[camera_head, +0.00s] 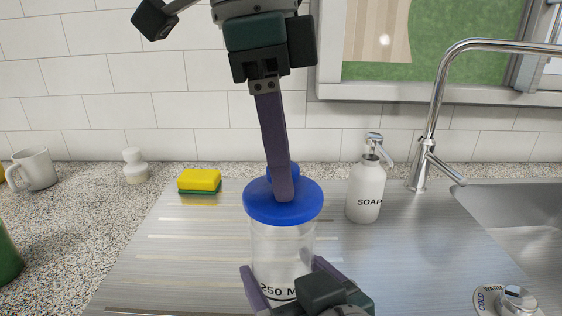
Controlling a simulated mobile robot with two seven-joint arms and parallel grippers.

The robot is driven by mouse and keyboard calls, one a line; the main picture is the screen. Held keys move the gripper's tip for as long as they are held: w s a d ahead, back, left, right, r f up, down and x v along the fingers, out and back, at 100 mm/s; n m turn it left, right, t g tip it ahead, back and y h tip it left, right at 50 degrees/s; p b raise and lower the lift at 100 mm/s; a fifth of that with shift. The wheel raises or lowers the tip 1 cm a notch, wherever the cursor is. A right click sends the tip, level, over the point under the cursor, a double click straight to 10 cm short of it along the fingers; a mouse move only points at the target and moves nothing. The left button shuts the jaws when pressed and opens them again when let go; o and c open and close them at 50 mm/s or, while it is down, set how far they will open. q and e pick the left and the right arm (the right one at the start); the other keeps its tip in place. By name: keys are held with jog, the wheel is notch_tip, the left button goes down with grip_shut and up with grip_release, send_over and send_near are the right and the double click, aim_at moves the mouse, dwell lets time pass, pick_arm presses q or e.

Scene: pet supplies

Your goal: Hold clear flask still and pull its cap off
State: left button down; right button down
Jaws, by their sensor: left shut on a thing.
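The clear flask (270,245) stands upright on the metal counter, with dark lettering near its base. Its wide blue cap (262,210) sits on top, with a raised knob partly hidden behind a finger. My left gripper (284,196) reaches down from above and is shut on the cap's knob; its fingers line up, so only one shows clearly. My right gripper (282,264) comes in from the bottom edge, with one finger against each side of the flask's lower part. It looks shut on the flask, and its body hides part of the base.
A white soap bottle (365,190) stands close right of the flask, before the faucet (432,120) and sink (510,215). A yellow and green sponge (199,181) lies to the left. A mug (37,170) and a small white object (135,165) stand farther left.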

pick_arm(q)
jog(key=shift+r, duration=0.1)
jog(key=shift+r, duration=2)
pick_arm(e)
grip_release()
pick_arm(q)
notch_tip(320, 180, up, 2)
jog(key=shift+r+p, duration=0.1)
jog(key=shift+p, duration=1)
pick_arm(e)
jog(key=v, duration=1.2)
jog(key=shift+d, duration=0.15)
